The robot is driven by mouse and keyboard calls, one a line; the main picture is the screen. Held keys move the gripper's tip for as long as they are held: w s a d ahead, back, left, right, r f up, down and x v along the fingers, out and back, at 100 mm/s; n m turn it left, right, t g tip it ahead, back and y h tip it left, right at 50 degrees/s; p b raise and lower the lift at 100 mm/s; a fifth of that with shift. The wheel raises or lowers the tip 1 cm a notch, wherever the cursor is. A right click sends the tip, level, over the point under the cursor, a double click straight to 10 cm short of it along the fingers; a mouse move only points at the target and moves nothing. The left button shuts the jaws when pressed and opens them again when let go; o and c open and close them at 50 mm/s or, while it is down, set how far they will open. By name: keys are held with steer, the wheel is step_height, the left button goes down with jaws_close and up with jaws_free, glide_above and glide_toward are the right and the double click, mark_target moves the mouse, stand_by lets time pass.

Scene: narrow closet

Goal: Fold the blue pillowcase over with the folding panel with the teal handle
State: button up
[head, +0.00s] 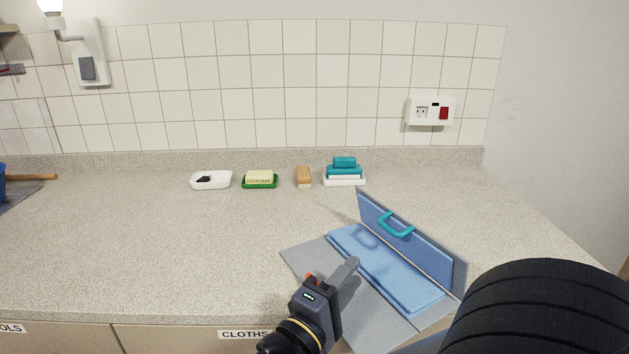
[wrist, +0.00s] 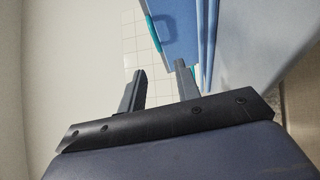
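The folding panel (head: 432,255) stands raised along the far right side of a grey board (head: 310,258), its blue face toward me. Its teal handle (head: 396,224) is on that face, near the upper edge; in the wrist view the handle (wrist: 154,34) shows at the top. The blue pillowcase (head: 385,270) lies in a long strip on the board at the foot of the panel, and in the wrist view its edge (wrist: 207,50) shows. My gripper (head: 350,268) is over the board's near left part, apart from the handle. Its fingers (wrist: 160,85) are apart with nothing between them.
Along the back stand a white dish (head: 211,180), a soap bar on a green dish (head: 259,179), a brush (head: 304,177) and a stack of teal items on a white tray (head: 344,178). A wall closes the right side.

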steer(key=p+x, duration=0.1)
steer(key=x, duration=0.9)
steer(key=shift+w+d+r, duration=0.1)
steer(key=shift+w+d+r+p, duration=0.15)
steer(key=shift+p, duration=0.15)
steer(key=shift+f+b, duration=0.25)
steer(key=shift+b, duration=0.1)
